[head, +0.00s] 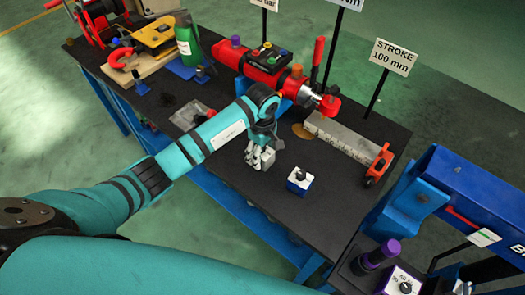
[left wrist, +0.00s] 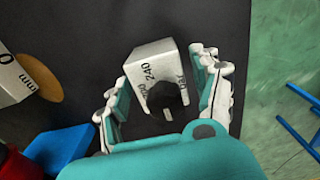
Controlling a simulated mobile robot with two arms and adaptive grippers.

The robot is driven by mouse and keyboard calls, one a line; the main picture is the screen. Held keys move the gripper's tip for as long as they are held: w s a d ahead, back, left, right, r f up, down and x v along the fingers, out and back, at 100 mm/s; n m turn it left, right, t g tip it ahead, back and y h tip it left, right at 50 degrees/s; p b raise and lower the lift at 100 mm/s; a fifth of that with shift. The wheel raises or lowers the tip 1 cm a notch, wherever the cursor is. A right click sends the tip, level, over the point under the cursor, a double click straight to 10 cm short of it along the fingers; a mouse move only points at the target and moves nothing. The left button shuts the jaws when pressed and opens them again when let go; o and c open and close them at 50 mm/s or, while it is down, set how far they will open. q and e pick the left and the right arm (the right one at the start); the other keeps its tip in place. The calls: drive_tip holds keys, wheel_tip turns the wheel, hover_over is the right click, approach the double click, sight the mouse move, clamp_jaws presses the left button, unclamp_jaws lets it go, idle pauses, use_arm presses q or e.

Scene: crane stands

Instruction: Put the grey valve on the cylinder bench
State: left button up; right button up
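The grey valve (left wrist: 157,75) is a small pale block with a black round knob and the mark "240 bar". In the left wrist view it lies between the two fingers of my left gripper (left wrist: 165,100), which look spread, with dark gaps beside the block. In the head view my left gripper (head: 262,155) points down over the black bench top (head: 235,180), around the grey valve (head: 267,157). Whether the valve touches the top is hard to see. My right gripper is not in view.
A blue-and-white valve block (head: 299,180) stands right of the gripper. A green bottle (head: 188,42) is at the back left. A blue crane frame (head: 460,200) is at the right.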

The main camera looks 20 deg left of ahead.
use_arm(q)
drive_tip(key=shift+r, duration=0.2)
drive_tip(key=shift+w+r, duration=0.1)
drive_tip(key=shift+r, duration=0.2)
wheel_tip(320, 180, up, 10)
drive_tip(key=b, duration=0.2)
drive_tip(key=shift+r+b, duration=0.25)
drive_tip(key=shift+b, duration=0.15)
drive_tip(key=shift+r, duration=0.4)
idle(1.3)
